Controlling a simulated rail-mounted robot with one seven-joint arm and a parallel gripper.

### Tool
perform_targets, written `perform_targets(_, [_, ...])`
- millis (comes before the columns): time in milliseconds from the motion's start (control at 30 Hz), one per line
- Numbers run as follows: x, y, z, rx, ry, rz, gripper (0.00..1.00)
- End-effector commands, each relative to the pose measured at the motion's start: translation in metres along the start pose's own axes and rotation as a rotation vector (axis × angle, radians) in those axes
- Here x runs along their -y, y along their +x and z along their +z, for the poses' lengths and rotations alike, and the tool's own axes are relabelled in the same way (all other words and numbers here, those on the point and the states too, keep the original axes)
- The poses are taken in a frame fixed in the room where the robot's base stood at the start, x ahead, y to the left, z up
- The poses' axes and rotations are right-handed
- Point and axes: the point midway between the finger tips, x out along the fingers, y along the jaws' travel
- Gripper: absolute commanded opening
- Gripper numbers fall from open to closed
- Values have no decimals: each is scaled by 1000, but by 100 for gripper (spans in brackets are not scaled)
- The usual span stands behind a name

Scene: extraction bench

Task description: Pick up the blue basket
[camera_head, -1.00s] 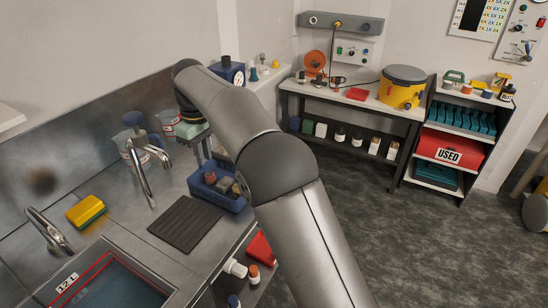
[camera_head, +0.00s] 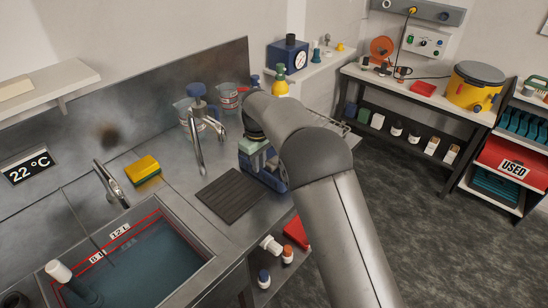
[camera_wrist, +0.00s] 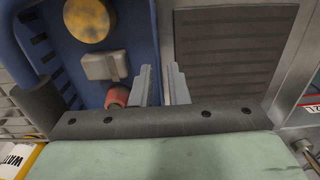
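The blue basket (camera_head: 266,181) stands on the steel counter beside the dark ribbed mat, partly hidden by my arm in the head view. In the wrist view its blue wall (camera_wrist: 130,25) fills the left side. Inside it are a round yellow-topped item (camera_wrist: 89,20), a grey block (camera_wrist: 106,67) and a red item (camera_wrist: 117,97). My gripper (camera_wrist: 161,78) is over the basket's mat-side edge. Its two fingers are apart, one on the basket side and one on the mat side. I cannot tell whether they touch the wall. The fingertips are hidden in the head view.
The ribbed mat (camera_head: 232,196) lies left of the basket. A tap (camera_head: 197,145), a yellow sponge (camera_head: 143,169) and a water-filled sink (camera_head: 150,262) are further left. Beakers and bottles stand behind my gripper. Below the counter is a shelf with a red item (camera_head: 297,233).

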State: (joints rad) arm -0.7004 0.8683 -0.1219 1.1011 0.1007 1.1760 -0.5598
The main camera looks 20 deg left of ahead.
Motion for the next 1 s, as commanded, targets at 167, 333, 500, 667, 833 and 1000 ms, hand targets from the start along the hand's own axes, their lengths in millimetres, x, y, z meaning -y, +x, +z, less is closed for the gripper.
perform_targets(167, [-1, 25, -5, 5, -1, -1, 15])
perform_targets(333, [-1, 44, -5, 3, 0, -2, 15])
perform_targets(500, [-1, 46, -5, 1, 0, -1, 15])
perform_targets(667, [-1, 46, -5, 1, 0, -1, 0])
perform_targets(833, [-2, 45, -5, 0, 0, 0, 0])
perform_targets(1000, [-2, 45, -5, 0, 0, 0, 0])
